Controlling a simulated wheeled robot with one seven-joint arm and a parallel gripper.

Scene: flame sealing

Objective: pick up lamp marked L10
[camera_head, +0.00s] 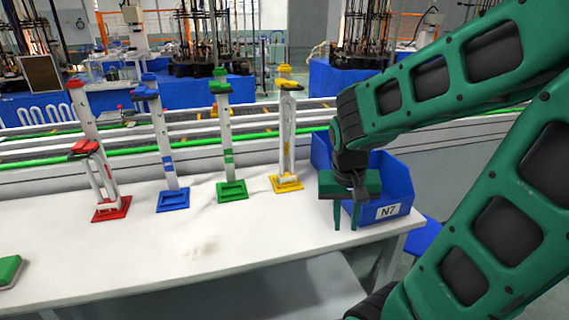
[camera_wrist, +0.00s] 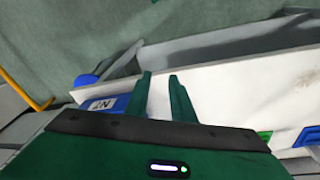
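No L10 mark is readable in either view. In the head view, white U-shaped tubes that look like lamps stand at the red stand (camera_head: 110,212) and the yellow stand (camera_head: 286,184). A blue stand (camera_head: 173,200) and a green stand (camera_head: 232,191) rise between them, with no clear U-shaped tube. My gripper (camera_head: 346,228) points down in front of the blue bin, right of the yellow stand. Its two green fingers are apart with nothing between them. The wrist view also shows the open, empty gripper (camera_wrist: 160,76).
A blue bin (camera_head: 398,180) labelled N7 is at the right end of the white table (camera_head: 120,262); its label shows in the wrist view (camera_wrist: 103,104). A green block (camera_head: 9,270) lies at the left edge. The table's front middle is clear. Rails run behind.

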